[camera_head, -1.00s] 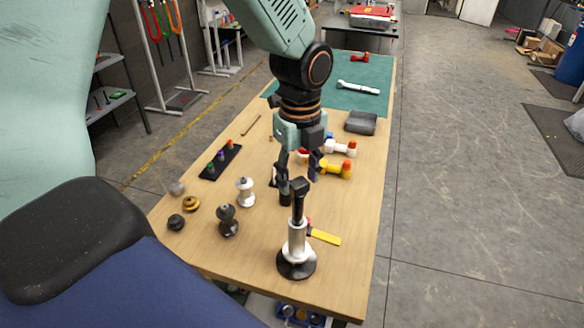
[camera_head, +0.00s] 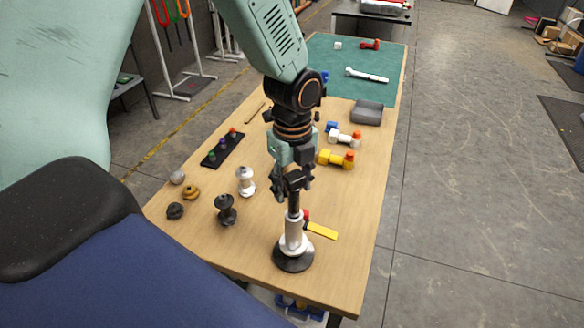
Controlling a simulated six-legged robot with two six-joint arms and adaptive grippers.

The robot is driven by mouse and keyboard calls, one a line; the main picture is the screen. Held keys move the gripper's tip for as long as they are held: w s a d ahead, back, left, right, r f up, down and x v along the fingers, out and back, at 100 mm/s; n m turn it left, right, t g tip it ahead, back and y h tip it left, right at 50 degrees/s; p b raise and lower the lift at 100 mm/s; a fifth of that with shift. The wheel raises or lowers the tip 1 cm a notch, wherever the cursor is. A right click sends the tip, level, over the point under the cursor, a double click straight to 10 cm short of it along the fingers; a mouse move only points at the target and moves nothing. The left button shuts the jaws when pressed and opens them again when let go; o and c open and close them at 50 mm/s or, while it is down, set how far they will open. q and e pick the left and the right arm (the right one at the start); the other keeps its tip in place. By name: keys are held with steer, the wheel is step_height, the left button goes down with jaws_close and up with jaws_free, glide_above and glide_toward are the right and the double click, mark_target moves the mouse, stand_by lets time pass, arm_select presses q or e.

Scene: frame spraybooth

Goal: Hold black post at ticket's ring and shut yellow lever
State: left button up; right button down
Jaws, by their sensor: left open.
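A stand near the front of the table has a round black base (camera_head: 293,259), a silver cylinder (camera_head: 294,232) and a thin black post (camera_head: 294,203) rising upright from it. My left gripper (camera_head: 292,184) points down at the top of the post, with its open fingers around or just in front of it; I cannot tell whether they touch. The fingers hide the post's top. A flat yellow lever (camera_head: 321,231) with a red end sticks out to the right of the stand. I cannot make out a ticket or its ring. My right gripper is not in view.
A white spool (camera_head: 245,181) and a black knobbed piece (camera_head: 226,210) stand left of the stand. Table space right of the stand is clear.

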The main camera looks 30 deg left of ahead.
arm_select(q)
steer(key=shift+w+f, duration=0.25)
steer(key=shift+f, duration=0.75)
steer(key=shift+s+a, duration=0.1)
steer(key=shift+s, duration=0.45)
steer(key=shift+w, duration=0.5)
steer(key=c, duration=0.6)
steer(key=shift+s, duration=0.3)
steer(key=c, duration=0.4)
steer(key=shift+w, duration=0.1)
jaws_close()
steer(key=shift+w, duration=0.1)
steer(key=shift+r, duration=0.45)
